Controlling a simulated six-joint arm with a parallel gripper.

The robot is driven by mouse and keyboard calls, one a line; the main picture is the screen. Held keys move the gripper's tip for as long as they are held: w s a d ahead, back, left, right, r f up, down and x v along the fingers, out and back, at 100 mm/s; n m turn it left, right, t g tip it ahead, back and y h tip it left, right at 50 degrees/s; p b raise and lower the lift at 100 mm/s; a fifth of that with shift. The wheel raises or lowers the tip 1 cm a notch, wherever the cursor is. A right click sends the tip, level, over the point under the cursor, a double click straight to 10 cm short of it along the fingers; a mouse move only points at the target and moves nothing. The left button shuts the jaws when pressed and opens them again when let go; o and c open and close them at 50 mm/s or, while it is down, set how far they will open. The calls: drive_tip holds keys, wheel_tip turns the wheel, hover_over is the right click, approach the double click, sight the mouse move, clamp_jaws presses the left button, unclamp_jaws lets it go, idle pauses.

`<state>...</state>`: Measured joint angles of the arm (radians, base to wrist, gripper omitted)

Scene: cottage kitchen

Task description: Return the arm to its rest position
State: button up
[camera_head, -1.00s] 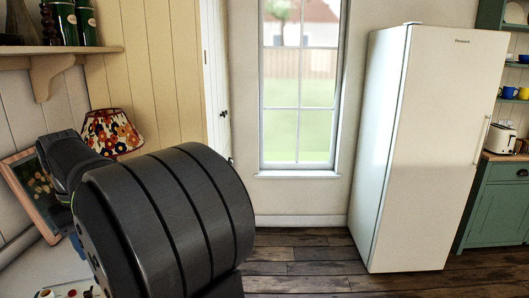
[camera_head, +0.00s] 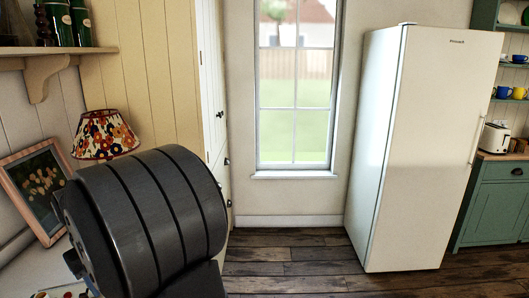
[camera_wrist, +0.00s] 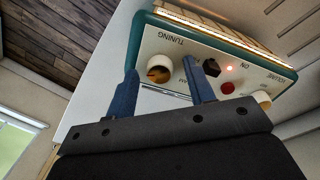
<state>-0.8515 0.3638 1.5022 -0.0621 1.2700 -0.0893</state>
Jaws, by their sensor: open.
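My gripper (camera_wrist: 160,93) shows in the wrist view with its two blue fingers apart and nothing between them. Beyond the fingertips is a radio (camera_wrist: 215,60) with a teal case and a cream front. In the head view my arm's large dark link fills the lower left, and the gripper is hidden there.
A patterned lamp (camera_head: 104,134) and a framed picture (camera_head: 36,190) stand close to my arm at the left. A wall shelf (camera_head: 50,57) holds bottles above. A white fridge (camera_head: 425,150) stands at the right. The wooden floor (camera_head: 290,265) between is clear.

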wheel_tip(320, 180, up, 17)
wheel_tip(320, 180, down, 16)
drive_tip(key=shift+f, duration=0.55)
drive_tip(key=n, duration=0.7)
drive_tip(key=shift+d+r, duration=0.1)
drive_tip(key=n, duration=0.6)
drive_tip(key=shift+y, duration=0.4)
drive_tip(key=shift+n, duration=0.4)
